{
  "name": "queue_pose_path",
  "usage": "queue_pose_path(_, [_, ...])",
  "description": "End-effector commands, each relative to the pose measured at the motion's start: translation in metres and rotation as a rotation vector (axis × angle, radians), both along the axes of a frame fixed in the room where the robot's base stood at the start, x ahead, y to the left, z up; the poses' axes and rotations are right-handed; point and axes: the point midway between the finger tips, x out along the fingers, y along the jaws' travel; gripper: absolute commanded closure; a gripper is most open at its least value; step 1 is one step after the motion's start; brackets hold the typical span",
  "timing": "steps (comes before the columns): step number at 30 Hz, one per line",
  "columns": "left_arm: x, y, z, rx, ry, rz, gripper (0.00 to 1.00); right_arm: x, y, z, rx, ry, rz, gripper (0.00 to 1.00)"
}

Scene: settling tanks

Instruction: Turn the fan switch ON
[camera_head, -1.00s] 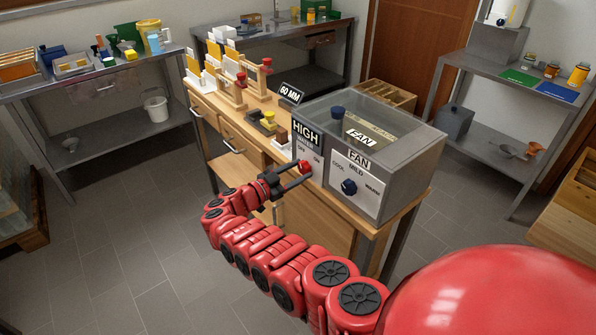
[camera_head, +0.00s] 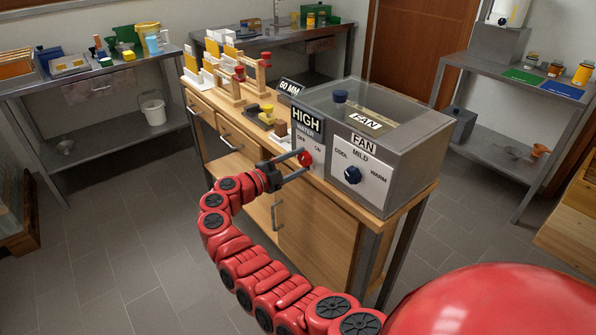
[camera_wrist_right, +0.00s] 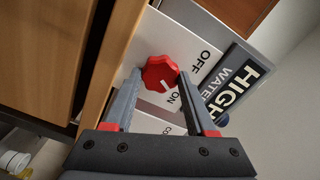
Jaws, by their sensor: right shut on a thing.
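A grey box (camera_head: 418,150) stands on the wooden bench. Its FAN panel has a dark blue knob (camera_head: 352,175) with COOL, MILD and WARM around it. To its left, under a HIGH WATER sign (camera_head: 307,121), is a red knob (camera_head: 306,158) with OFF and ON marks. My right gripper (camera_head: 299,163) is shut on this red knob, not on the blue fan knob. In the right wrist view the red knob (camera_wrist_right: 160,73) sits between my right fingertips (camera_wrist_right: 158,80), and its white line points toward ON. My left gripper is not in view.
The wooden bench (camera_head: 310,215) carries stands with red knobs and small trays left of the box. Metal tables (camera_head: 90,85) stand at the left and back, and another (camera_head: 520,100) at the right.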

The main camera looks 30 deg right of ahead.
Motion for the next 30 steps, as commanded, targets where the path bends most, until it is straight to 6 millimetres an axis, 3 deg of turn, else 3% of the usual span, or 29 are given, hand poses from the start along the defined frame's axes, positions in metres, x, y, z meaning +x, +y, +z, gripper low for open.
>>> queue_pose_path(1, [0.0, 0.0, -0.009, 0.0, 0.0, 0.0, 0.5, 0.0, 0.0, -0.004, 0.003, -0.028, -0.001, 1.0])
queue_pose_path(9, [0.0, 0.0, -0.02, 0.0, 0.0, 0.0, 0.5, 0.0, 0.0, -0.003, 0.012, -0.122, 0.0, 1.0])
queue_pose_path(26, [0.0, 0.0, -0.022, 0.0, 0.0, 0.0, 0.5, 0.0, 0.001, -0.001, 0.014, -0.146, 0.001, 1.0])
queue_pose_path(27, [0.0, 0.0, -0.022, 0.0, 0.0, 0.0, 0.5, 0.0, 0.001, -0.001, 0.014, -0.146, 0.001, 0.37])
queue_pose_path(30, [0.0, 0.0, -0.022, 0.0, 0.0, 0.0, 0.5, 0.0, 0.001, -0.001, 0.014, -0.146, 0.001, 0.19])
